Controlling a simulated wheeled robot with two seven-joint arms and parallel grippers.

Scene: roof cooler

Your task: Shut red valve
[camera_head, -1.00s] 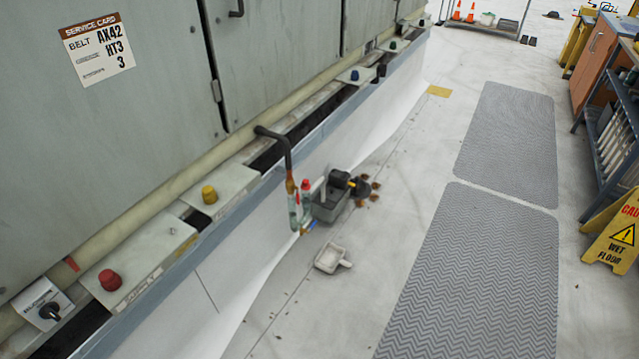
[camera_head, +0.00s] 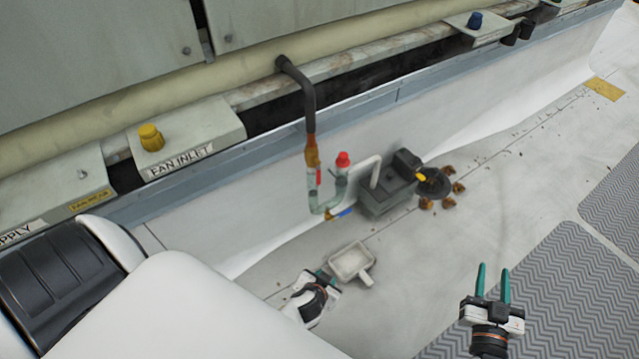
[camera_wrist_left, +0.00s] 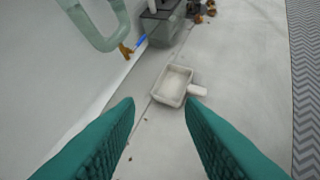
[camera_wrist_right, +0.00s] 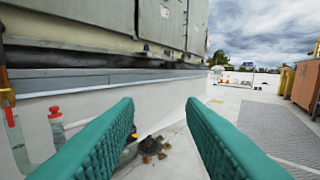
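A drain pipe (camera_head: 310,110) comes out of the cooler and runs down into a clear U-shaped trap (camera_head: 322,205). A small red valve handle (camera_head: 318,177) sits on its left leg, and a red cap (camera_head: 343,160) tops the right leg. A blue handle (camera_head: 341,213) is low on the trap. The red handle (camera_wrist_right: 9,115) and red cap (camera_wrist_right: 54,111) show at the left of the right wrist view. My left gripper (camera_head: 325,276) is low, below the trap, open and empty in its wrist view. My right gripper (camera_head: 493,282) is open and empty, away to the right.
A white scoop-like tray (camera_head: 350,262) lies on the floor near my left gripper. A grey pump box (camera_head: 385,190) stands right of the trap, with several brown clumps (camera_head: 447,190) beside it. A yellow knob (camera_head: 151,137) is on the ledge. Grey mats (camera_head: 545,300) cover the right floor.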

